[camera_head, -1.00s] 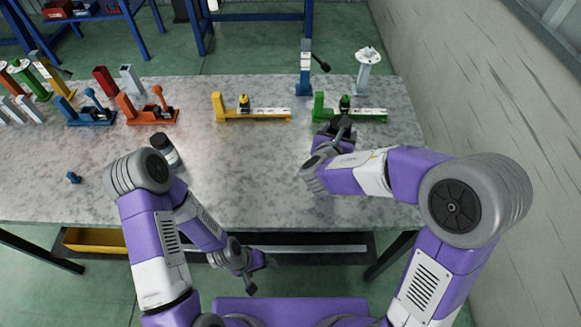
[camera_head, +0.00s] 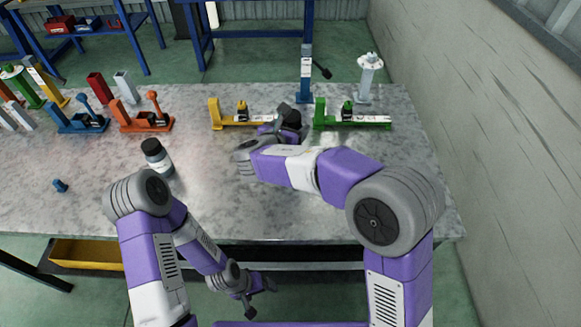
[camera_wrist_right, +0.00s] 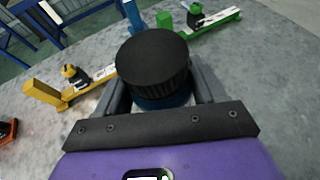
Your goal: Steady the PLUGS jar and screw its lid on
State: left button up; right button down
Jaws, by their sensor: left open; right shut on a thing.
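A jar (camera_head: 158,160) with a white body and a dark top stands on the table left of centre; its label is too small to read. My right gripper (camera_head: 288,122) is shut on a round black ribbed lid (camera_wrist_right: 153,60), held near the yellow fixture. In the right wrist view a dark blue part shows beneath the lid; I cannot tell whether it belongs to the lid or to a container under it. My left gripper (camera_head: 256,290) is open and empty, low in front of the table's front edge, well apart from the jar.
A yellow fixture (camera_head: 250,122) and a green fixture (camera_head: 352,122) stand at the back, with a blue post (camera_head: 305,80) and a grey stand (camera_head: 368,78) behind. Orange and blue fixtures fill the back left. A small blue part (camera_head: 60,185) lies left. The table (camera_head: 220,205) is clear in front.

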jog(key=shift+f+b, duration=0.7)
jog(key=shift+f, duration=1.65)
notch_tip(320, 180, down, 5)
jog(key=shift+f+b, duration=0.1)
jog(key=shift+b, duration=0.8)
jog(key=shift+f, duration=0.2)
jog(key=shift+c, duration=0.5)
grip_release()
jog(key=shift+r, duration=0.2)
